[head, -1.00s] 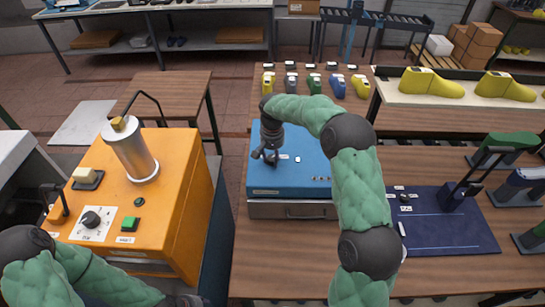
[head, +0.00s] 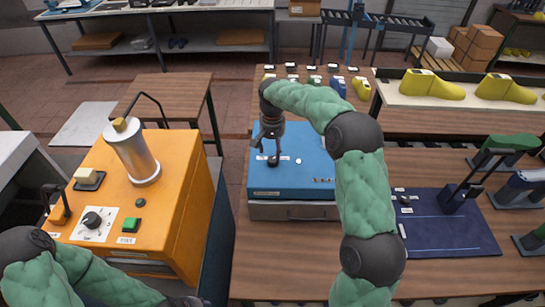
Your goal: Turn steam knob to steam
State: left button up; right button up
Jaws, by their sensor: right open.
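My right gripper (head: 267,148) points down over the left part of a blue-topped box (head: 309,157). Its fingers are open, close above a small black knob (head: 273,162); I cannot tell whether they touch it. Small white labels beside this knob are too small to read. Another black knob (head: 92,220) sits on a white dial plate on the orange machine (head: 175,199) at left, with no gripper near it. I cannot tell from the lettering which knob is the steam one. My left gripper (head: 188,301) is mostly cut off at the bottom edge.
A silver cylinder (head: 134,154) and a green button (head: 131,225) are on the orange machine. A dark blue mat (head: 450,222) lies right of my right arm. Yellow shoe lasts (head: 432,84) stand behind. A gap separates the orange machine from the wooden table.

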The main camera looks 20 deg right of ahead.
aim_at(272, 160)
notch_tip(272, 160, up, 6)
jog(key=shift+a+f, duration=0.1)
dwell(0.5)
